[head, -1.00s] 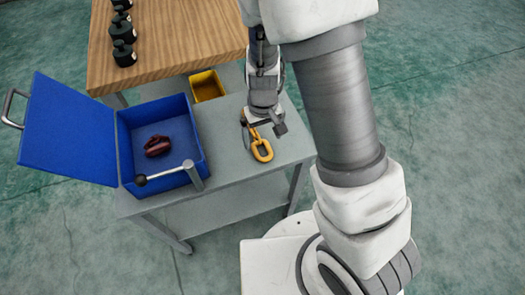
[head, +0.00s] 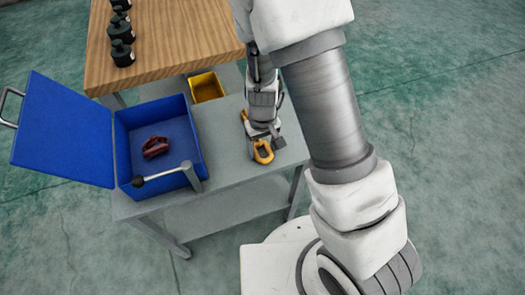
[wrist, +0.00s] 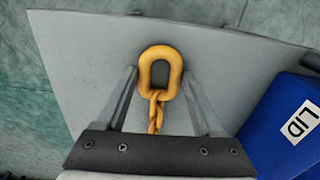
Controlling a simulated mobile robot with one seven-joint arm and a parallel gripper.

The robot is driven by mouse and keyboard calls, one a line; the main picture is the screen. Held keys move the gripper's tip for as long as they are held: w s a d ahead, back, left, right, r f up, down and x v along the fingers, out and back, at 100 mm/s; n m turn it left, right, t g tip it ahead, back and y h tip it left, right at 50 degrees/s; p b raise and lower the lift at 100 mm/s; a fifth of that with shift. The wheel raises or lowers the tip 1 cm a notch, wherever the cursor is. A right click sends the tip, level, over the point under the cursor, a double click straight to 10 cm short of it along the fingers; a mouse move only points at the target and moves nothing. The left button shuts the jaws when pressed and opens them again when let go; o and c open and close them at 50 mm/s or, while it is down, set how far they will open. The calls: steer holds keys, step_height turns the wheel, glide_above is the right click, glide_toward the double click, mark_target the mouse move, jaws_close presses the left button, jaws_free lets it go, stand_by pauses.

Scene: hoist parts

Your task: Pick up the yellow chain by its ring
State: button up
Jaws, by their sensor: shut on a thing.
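The yellow chain lies on the grey table (head: 225,172), with its large end ring (head: 263,157) toward the table's front edge. In the wrist view the ring (wrist: 160,52) sits between the tips of my gripper (wrist: 160,72), one finger at each side. My gripper (head: 263,141) is shut on the ring, low over the tabletop. The smaller links (wrist: 155,112) trail from the ring back beneath the gripper. In the head view my gripper hides part of the chain.
A blue box (head: 206,150) with its lid (head: 65,130) open stands left of the chain and holds a dark red object (head: 155,147). A metal lever (head: 165,176) crosses its front. A yellow bin (head: 207,88) and a wooden table (head: 170,45) with several dark weights are behind.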

jaws_close()
